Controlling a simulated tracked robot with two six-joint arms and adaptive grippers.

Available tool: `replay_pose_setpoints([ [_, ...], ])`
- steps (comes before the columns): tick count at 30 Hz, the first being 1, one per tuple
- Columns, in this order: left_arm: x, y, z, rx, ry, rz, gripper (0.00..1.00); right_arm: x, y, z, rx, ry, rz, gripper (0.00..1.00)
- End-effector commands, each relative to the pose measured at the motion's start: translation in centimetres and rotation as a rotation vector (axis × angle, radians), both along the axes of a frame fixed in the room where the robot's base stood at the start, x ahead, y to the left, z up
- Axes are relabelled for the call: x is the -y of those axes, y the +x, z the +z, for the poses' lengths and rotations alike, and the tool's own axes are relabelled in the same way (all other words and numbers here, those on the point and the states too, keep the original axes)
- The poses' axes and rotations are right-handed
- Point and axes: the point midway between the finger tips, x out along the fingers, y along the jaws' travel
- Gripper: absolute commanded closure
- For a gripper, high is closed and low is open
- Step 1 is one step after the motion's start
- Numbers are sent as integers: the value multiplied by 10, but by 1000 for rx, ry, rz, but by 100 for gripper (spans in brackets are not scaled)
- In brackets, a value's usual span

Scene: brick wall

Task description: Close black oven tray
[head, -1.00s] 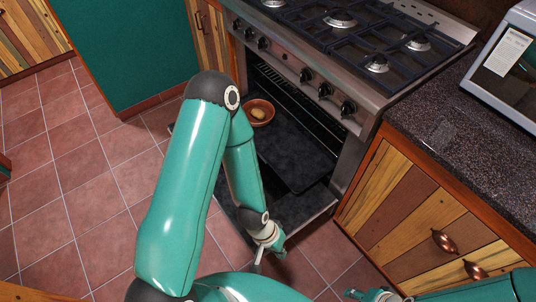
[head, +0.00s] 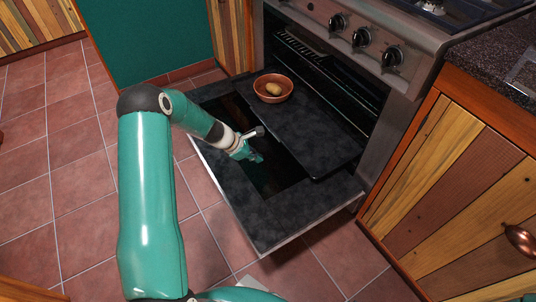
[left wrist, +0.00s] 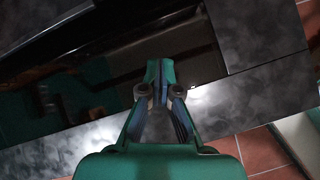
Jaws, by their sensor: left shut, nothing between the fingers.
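The black oven tray (head: 312,130) sticks partly out of the oven, above the lowered oven door (head: 270,222). A brown bowl (head: 264,95) with a yellowish, potato-like item (head: 275,87) in it sits at the tray's left part. My left gripper (head: 257,158) is shut and empty over the door's dark glass, in front of the tray's front edge and apart from it. In the left wrist view the closed fingers (left wrist: 160,72) point at the dark glass and grey door surface (left wrist: 262,35). My right gripper does not show.
The oven (head: 360,90) has its cavity open, with side racks showing. Its knobs (head: 361,38) are above the opening. A wooden cabinet (head: 450,170) stands close on the right. Tiled floor (head: 60,160) is free at the left.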

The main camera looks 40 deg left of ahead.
Motion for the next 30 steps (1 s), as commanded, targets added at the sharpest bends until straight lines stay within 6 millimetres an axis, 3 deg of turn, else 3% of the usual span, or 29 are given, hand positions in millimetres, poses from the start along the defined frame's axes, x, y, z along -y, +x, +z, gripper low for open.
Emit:
replay_pose_setpoints([
  [1,-24,10,-15,26,-43,93,100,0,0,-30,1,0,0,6],
  [3,-47,20,-10,56,-105,197,100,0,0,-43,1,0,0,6],
  [9,-82,34,3,112,-211,343,100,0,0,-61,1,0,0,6],
  [14,-84,42,0,120,-227,361,100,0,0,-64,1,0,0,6],
  [27,-59,96,-58,117,-224,356,100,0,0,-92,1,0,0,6],
  [30,-54,111,-63,121,-222,355,100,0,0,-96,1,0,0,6],
])
